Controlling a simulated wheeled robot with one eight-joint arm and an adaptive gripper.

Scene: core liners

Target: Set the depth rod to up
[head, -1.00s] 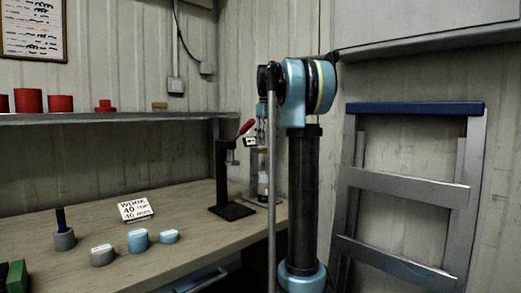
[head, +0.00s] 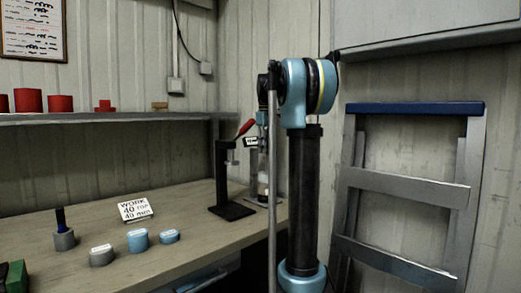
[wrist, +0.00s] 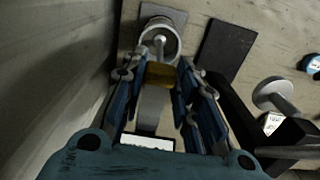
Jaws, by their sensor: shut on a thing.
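In the wrist view, the two blue and grey fingers of my gripper (wrist: 162,82) are closed around a brass-coloured block (wrist: 160,74). The block seems part of the depth rod fixture; whether it is the rod's own handle I cannot tell. Just beyond the fingertips is a grey cylinder (wrist: 160,42) with a round metal end in its middle, on a dark grey base plate (wrist: 172,15). In the head view, the fixture stands at the right end of the bench behind my arm, its small label (head: 251,142) showing. My arm hides most of it; the rod's height is unclear.
A black clamp stand with a red handle (head: 245,127) stands close left of the fixture. A sign (head: 135,209) and several small cylinders, including a blue one (head: 138,240), are on the bench (head: 190,205). A shelf (head: 100,117) runs above. The wall is close at the wrist view's left.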

